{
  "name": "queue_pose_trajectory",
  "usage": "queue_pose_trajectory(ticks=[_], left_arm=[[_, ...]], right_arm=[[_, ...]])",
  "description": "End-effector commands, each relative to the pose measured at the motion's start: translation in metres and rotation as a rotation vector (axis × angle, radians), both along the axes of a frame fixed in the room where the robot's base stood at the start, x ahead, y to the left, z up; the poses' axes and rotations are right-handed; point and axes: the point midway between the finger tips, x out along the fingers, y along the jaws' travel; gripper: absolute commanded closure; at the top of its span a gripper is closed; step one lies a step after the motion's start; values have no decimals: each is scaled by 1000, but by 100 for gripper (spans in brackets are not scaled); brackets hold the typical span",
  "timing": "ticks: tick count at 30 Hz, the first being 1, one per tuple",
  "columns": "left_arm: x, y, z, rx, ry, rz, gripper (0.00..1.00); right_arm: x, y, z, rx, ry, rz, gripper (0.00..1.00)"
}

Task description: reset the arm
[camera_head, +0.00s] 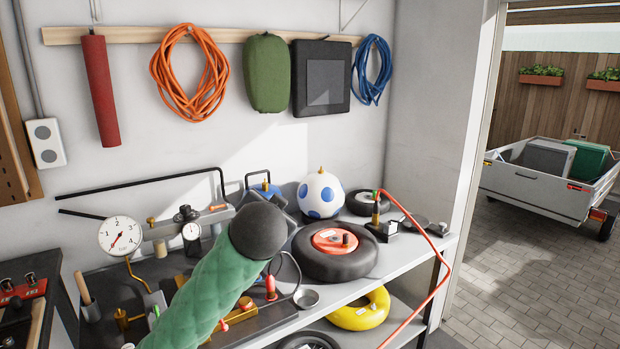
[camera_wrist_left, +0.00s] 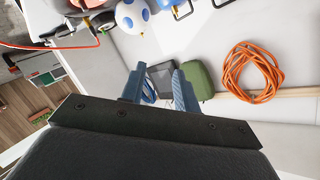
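My left gripper (camera_wrist_left: 159,70) shows in the left wrist view with its two blue-grey fingers apart and nothing between them. Past the fingers hang a black panel and a green bag on the wall. In the head view a green quilted sleeve with a dark round end (camera_head: 258,232), apparently my left arm, reaches up from the bottom over the workbench. It hides part of the bench, and the left fingers cannot be made out there. My right gripper is not in view.
The bench holds a pressure gauge (camera_head: 119,236), a black tyre with a red hub (camera_head: 335,262), a blue-spotted white ball (camera_head: 321,194) and a red hose (camera_head: 441,257). A yellow ring (camera_head: 358,318) lies on the lower shelf. An orange hose coil (camera_head: 158,72) hangs on the wall.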

Motion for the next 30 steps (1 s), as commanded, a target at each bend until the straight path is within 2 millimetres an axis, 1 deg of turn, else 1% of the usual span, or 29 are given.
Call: queue_pose_trajectory(ticks=[1, 3, 17, 26, 30], left_arm=[[-7, 2, -17, -26, 38, -4, 69], [-17, 6, -37, -58, 84, -8, 69], [-81, 33, -159, -251, 322, -3, 69], [-132, 56, -240, -345, 470, 60, 69], [-159, 66, -278, -378, 545, 98, 69]], right_arm=[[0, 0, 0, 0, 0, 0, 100], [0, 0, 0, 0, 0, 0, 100], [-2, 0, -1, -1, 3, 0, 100], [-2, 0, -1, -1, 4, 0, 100], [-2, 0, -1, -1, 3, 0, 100]])
